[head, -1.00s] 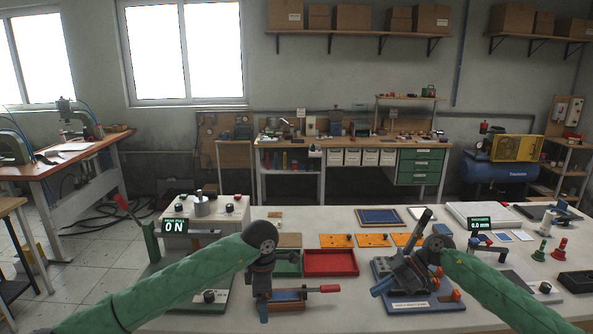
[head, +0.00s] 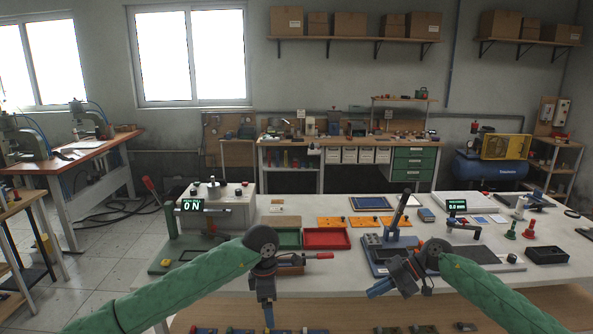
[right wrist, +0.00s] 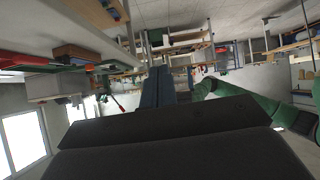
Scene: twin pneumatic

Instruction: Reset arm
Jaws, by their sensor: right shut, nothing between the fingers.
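My right gripper (head: 381,288) is shut and empty, held in front of the blue fixture (head: 384,268) with its upright dark lever (head: 399,210). In the right wrist view its fingers (right wrist: 158,88) lie together with nothing between them. My left gripper (head: 268,312) points down near the table's front edge. Its fingers show as one narrow blue shape, so I cannot tell whether they are open. Behind it, a fixture with a red-handled lever (head: 318,256) is partly hidden by my left arm.
The white table (head: 345,280) holds a red tray (head: 326,239), a green tray (head: 288,238), orange plates (head: 364,222) and a black box (head: 547,255). A press with a "0 N" display (head: 192,206) stands at the left. A lower wooden shelf (head: 230,318) holds several small parts.

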